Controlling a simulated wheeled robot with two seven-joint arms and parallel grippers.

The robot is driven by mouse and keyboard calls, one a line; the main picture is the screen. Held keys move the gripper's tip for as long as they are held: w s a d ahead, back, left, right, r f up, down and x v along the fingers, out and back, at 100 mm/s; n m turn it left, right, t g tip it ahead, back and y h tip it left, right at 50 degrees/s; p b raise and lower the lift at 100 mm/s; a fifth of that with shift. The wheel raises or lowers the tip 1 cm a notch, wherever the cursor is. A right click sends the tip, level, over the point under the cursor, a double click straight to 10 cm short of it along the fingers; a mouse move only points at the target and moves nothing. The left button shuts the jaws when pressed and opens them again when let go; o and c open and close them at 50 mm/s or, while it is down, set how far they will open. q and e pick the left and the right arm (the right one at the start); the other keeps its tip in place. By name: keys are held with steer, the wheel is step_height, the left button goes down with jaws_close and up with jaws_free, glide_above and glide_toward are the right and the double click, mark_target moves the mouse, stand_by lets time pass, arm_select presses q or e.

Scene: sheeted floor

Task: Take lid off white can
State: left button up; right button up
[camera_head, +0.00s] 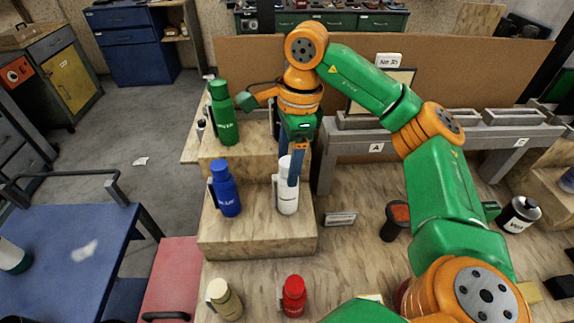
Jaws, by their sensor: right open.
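The white can (287,198) stands upright on the lower step of the wooden stepped stand, right of a blue bottle. Its top is partly hidden by my right gripper (291,166), so I cannot make out the lid clearly. My right gripper points down from above with its blue fingers open at the can's upper part. One finger shows in front of the can's right side. I cannot tell whether the fingers touch it. My left gripper is not in view.
The blue bottle (226,190) stands close left of the can. A green bottle (223,118) is on the upper step. A red bottle (293,297) and a cream bottle (224,299) stand in front. A grey bench (345,150) lies right of the stand.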

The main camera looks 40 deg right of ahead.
steer(key=shift+w+d+f, duration=0.1)
steer(key=shift+w+d, duration=0.05)
steer(key=shift+d, duration=0.05)
steer(key=shift+a, duration=0.1)
jaws_close()
steer(key=shift+r, duration=0.2)
